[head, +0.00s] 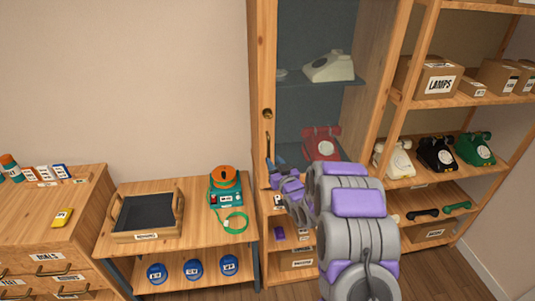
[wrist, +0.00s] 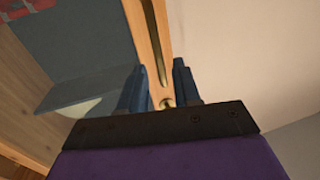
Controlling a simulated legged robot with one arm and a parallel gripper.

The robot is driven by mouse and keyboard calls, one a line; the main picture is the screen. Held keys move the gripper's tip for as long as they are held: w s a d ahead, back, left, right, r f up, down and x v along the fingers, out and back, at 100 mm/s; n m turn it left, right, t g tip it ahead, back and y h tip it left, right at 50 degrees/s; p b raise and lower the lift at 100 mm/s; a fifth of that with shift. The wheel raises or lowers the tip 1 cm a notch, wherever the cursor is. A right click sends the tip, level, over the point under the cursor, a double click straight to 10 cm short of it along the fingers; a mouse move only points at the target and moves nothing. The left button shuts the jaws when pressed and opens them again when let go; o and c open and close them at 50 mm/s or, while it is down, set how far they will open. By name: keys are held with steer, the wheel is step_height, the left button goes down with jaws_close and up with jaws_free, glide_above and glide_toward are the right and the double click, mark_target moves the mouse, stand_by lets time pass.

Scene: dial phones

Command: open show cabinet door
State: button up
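The show cabinet (head: 262,40) is tall and wooden, with a glass door (head: 310,110) that looks shut. A slim brass handle (head: 268,143) runs upright on the door's left wooden stile, below a round brass fitting (head: 267,113). In the wrist view the handle (wrist: 157,45) lies along the stile between my two dark fingers. My gripper (head: 274,164) is at the handle's lower end in the head view. It is open, with a finger on each side of the stile in the wrist view (wrist: 158,68). I cannot tell whether they touch the handle.
Behind the glass are a white phone (head: 330,67) and a red phone (head: 321,143). A low table (head: 185,240) with a tray (head: 147,238) and an orange-and-teal device (head: 225,188) stands left. An open shelf (head: 410,103) of phones and boxes stands right.

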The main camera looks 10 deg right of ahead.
mark_target(269, 153)
steer(key=w, duration=0.4)
steer(key=w+b, duration=0.1)
steer(key=w, duration=0.1)
steer(key=shift+w+a+f, duration=0.1)
steer(key=shift+w+a, duration=0.15)
steer(key=shift+a, duration=0.15)
steer(key=shift+w+a, duration=0.2)
steer(key=shift+w, duration=0.25)
jaws_close()
